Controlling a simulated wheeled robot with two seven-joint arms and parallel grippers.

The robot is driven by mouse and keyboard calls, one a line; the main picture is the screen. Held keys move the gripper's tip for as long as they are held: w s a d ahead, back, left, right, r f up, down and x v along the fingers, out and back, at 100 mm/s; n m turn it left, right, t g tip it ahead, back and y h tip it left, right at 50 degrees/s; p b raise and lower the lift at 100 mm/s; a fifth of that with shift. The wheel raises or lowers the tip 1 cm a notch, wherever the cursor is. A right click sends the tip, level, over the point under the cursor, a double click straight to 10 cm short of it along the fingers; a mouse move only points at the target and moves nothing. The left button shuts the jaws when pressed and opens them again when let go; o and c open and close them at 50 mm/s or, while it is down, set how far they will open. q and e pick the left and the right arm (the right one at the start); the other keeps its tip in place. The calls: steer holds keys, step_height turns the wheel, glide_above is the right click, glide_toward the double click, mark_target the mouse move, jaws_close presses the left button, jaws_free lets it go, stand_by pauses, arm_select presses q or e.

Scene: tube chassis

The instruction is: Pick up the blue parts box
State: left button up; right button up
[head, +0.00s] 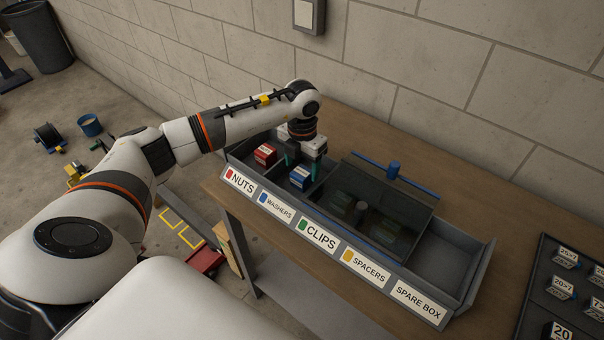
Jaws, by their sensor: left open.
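The blue parts box (302,178) sits in the WASHERS compartment of the grey divided bin (405,274) on the table. It is a small blue box with a white label. My left gripper (304,165) reaches down over the bin with its fingers pointing down, close to the blue box. The gripper is open, and one teal finger shows beside the box's left side. The other finger is partly hidden, and I cannot tell whether either touches the box. My right gripper is not in view.
A red box (265,155) sits in the NUTS compartment to the left. The SPARE BOX compartment (444,258) looks empty. A dark tray of labelled parts (562,287) is at the right; a wall stands behind.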

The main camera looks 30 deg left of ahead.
arm_select(q)
steer(key=shift+f, duration=1.45)
steer(key=c, duration=1.1)
